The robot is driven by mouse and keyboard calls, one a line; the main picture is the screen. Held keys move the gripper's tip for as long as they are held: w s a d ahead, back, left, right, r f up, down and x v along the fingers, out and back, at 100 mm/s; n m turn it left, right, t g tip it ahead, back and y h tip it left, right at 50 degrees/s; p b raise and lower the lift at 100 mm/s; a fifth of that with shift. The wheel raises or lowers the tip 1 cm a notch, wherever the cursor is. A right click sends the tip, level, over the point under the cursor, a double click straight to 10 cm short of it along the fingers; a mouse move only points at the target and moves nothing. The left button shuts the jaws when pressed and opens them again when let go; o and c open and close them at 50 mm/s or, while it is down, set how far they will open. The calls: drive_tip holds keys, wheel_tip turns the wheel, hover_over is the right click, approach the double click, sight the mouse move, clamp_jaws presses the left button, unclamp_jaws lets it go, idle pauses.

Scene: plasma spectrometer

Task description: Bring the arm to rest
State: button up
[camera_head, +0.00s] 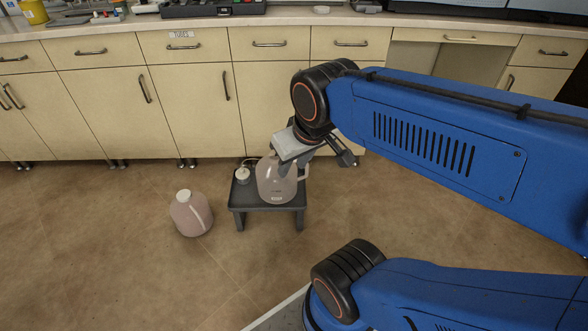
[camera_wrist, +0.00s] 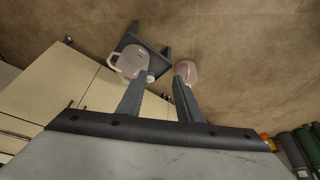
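My blue arm (camera_head: 440,130) reaches in from the right, in front of the cabinets. My gripper (camera_head: 318,160) is at its end, above and near a stool in the head view. In the wrist view my gripper (camera_wrist: 158,80) has its two fingers apart, with nothing held between them. A translucent jug with a handle (camera_head: 277,184) stands on the small dark stool (camera_head: 265,207); the gripper partly covers its top. The jug also shows in the wrist view (camera_wrist: 131,60), beyond the left finger. Whether a finger touches the jug is unclear.
A small white-capped item (camera_head: 242,174) sits on the stool's left side. A pinkish capped bottle (camera_head: 190,214) stands on the floor to the left. Beige cabinets (camera_head: 190,100) and a counter (camera_head: 130,27) with equipment run behind. The floor at the lower left is clear.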

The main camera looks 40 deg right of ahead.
drive_tip(key=shift+s+a+r+y, duration=0.1)
drive_tip(key=shift+s+a+y, duration=0.05)
drive_tip(key=shift+s+a, duration=0.3)
drive_tip(key=shift+s+a+r+y, duration=0.15)
drive_tip(key=shift+s+a, duration=0.1)
drive_tip(key=shift+s, duration=0.3)
